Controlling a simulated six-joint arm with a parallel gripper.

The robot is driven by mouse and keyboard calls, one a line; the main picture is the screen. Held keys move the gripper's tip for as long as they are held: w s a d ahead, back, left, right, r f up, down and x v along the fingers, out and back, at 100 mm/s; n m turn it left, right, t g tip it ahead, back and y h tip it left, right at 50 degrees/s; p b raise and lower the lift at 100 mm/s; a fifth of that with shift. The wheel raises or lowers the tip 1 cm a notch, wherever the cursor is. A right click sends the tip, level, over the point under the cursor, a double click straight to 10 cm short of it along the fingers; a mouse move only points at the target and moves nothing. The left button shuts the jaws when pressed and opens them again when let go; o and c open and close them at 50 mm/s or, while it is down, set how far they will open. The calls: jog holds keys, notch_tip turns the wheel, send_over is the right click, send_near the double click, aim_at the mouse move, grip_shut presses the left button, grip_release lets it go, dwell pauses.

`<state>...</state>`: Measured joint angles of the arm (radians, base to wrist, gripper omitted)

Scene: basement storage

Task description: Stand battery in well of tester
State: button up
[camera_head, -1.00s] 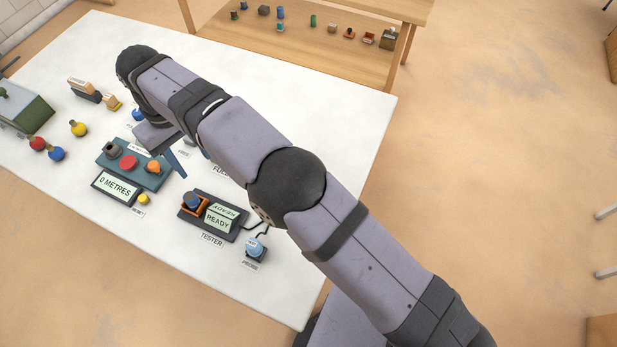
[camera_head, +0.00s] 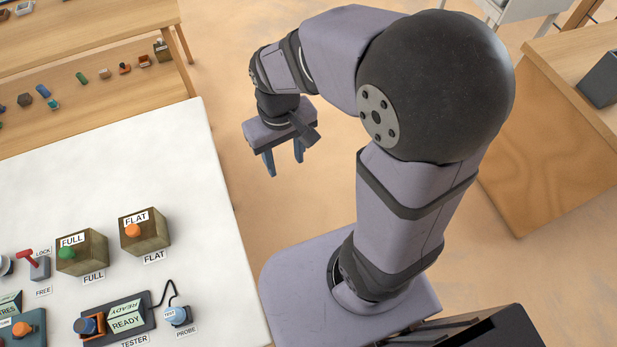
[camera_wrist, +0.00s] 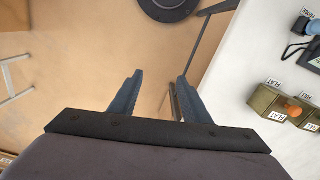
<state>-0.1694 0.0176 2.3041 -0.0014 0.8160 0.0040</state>
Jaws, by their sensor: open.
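The tester (camera_head: 150,318) is a dark flat unit on the white table, with a display reading READY and an orange bracket (camera_head: 100,325) at its left end. A dark blue round piece (camera_head: 83,326) sits at that bracket; I cannot tell whether it is the battery or how deep it sits. My gripper (camera_head: 284,165) is open and empty, pointing down beyond the table's right edge, over the floor. Its two blue fingers also show apart in the wrist view (camera_wrist: 160,77).
A FULL box (camera_head: 82,262) with a green knob and a FLAT box (camera_head: 157,240) with an orange knob stand behind the tester. A red lever (camera_head: 30,260) is at left. A wooden shelf table (camera_head: 90,60) stands behind; another wooden unit (camera_head: 550,150) is at right.

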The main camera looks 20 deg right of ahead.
jog(key=s+d+f+m, duration=0.2)
jog(key=s+d, duration=0.2)
jog(key=s, duration=0.2)
jog(key=shift+d, duration=0.4)
jog(key=shift+s+f, duration=0.1)
notch_tip(320, 180, down, 40)
jog(key=b, duration=3.9)
jog(key=shift+r, duration=0.25)
